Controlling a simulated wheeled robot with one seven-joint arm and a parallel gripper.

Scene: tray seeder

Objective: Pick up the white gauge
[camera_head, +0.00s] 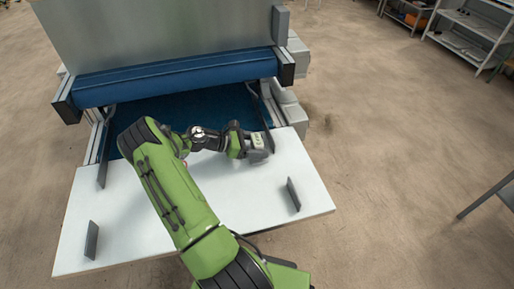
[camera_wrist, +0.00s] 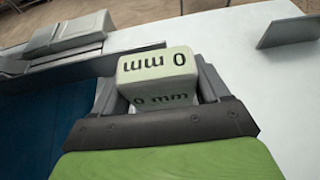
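The white gauge (camera_wrist: 157,72) is a pale block with rounded edges, marked "0 mm" on two faces. In the wrist view it sits between the two fingers of my gripper (camera_wrist: 158,82), with a finger against each side. In the head view my gripper (camera_head: 262,146) is over the right part of the white table, near its back edge, and the pale gauge (camera_head: 257,141) shows at its end. My gripper looks shut on the gauge. Whether the gauge's underside touches the table cannot be told.
The white table (camera_head: 250,200) carries upright dark plates, one at front left (camera_head: 91,240), one at right (camera_head: 293,194). Behind it are a blue belt (camera_head: 180,108) and a blue roller (camera_head: 175,78) with a large grey panel (camera_head: 160,30). The table's front right is clear.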

